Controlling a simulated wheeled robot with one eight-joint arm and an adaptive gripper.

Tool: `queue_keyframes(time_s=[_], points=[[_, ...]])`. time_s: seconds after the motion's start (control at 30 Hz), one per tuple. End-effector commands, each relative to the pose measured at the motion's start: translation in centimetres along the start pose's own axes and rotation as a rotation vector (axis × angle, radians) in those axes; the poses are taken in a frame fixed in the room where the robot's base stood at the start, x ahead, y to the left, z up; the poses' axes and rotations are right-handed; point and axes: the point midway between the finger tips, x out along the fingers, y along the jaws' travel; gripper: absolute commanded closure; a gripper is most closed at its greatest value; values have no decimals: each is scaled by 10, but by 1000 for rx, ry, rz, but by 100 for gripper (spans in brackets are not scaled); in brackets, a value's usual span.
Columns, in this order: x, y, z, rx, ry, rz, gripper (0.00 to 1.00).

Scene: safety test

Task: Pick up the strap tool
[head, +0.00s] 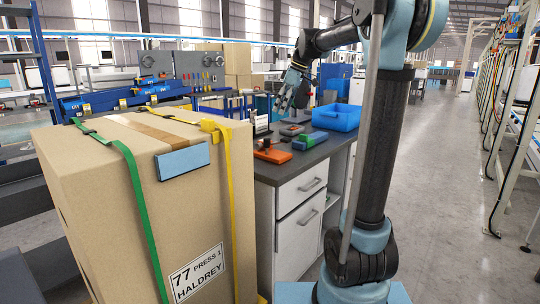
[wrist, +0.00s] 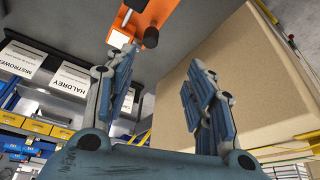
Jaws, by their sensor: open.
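An orange tool with black parts (head: 272,154) lies on the grey bench top near its front left corner; it may be the strap tool, but I cannot be sure. It also shows at the top of the wrist view (wrist: 152,12), cut off by the frame edge. My gripper (head: 287,97) hangs above the bench, behind the orange tool in the head view. In the wrist view my gripper (wrist: 160,85) is open, with nothing between its fingers, and apart from the orange tool.
A large strapped carton (head: 95,190) stands left of the bench (head: 290,172) and fills the wrist view's right side (wrist: 255,80). A green and blue item (head: 310,140) lies beside the orange tool. A blue bin (head: 338,118) is farther back. Labelled cards (wrist: 70,80) show in the wrist view.

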Motion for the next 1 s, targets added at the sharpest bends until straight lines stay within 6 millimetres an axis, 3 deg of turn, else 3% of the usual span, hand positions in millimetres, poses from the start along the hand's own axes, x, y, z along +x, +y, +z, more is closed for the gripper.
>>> queue_keyframes(time_s=[0.27,0.8,1.0], points=[[13,11,-15,-47,12,-9,50],[104,11,-15,-45,11,-9,50],[121,10,-14,-44,11,-9,50]])
